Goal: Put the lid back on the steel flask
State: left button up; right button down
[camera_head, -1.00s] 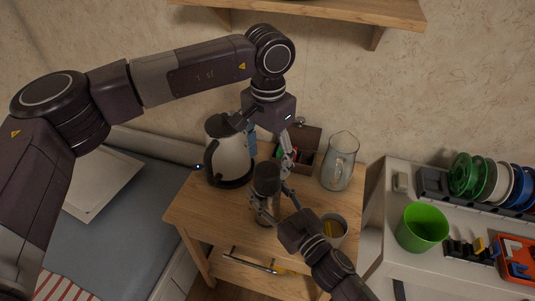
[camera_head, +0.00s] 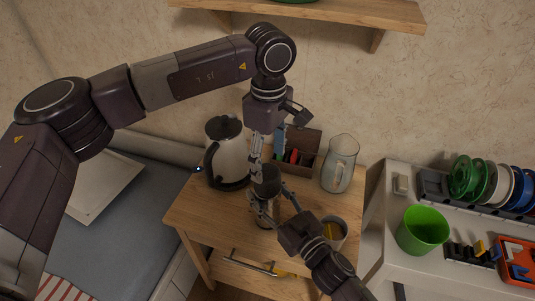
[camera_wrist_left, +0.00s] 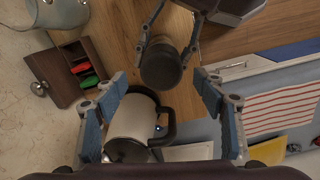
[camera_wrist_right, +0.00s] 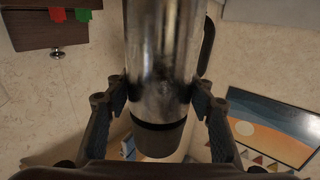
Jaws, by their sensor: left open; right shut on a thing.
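The steel flask (camera_wrist_right: 162,60) is upright at the front of the wooden table, and my right gripper (camera_wrist_right: 160,95) is shut on its body. A dark grey lid (camera_head: 266,178) sits on the flask's upper end. In the right wrist view, upside down, the lid (camera_wrist_right: 160,140) shows below the steel body with a black band between. My left gripper (camera_head: 268,160) is open and empty, pointing down near the lid. In the left wrist view the lid (camera_wrist_left: 160,65) lies just beyond and between the open fingers. Whether a finger touches it I cannot tell.
A kettle (camera_head: 230,155) stands left of the flask. Behind are an open box (camera_head: 300,145) with coloured items and a jug (camera_head: 340,165). A mug (camera_head: 336,240) stands close to my right gripper. A white shelf unit with a green cup (camera_head: 422,230) is at right.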

pick_arm(q)
jog(key=n, duration=0.5)
jog(key=shift+r, duration=0.1)
jog(key=n, duration=0.5)
jog(key=shift+n, duration=0.3)
jog(key=n, duration=0.3)
jog(key=shift+r, duration=0.1)
jog(key=n, duration=0.5)
jog(key=shift+r, duration=0.1)
jog(key=n, duration=0.5)
jog(key=shift+r, duration=0.1)
jog(key=n, duration=0.5)
jog(key=shift+n, duration=0.3)
jog(key=n, duration=0.5)
jog(key=shift+r, duration=0.15)
jog(key=n, duration=0.4)
jog(key=shift+a, duration=0.1)
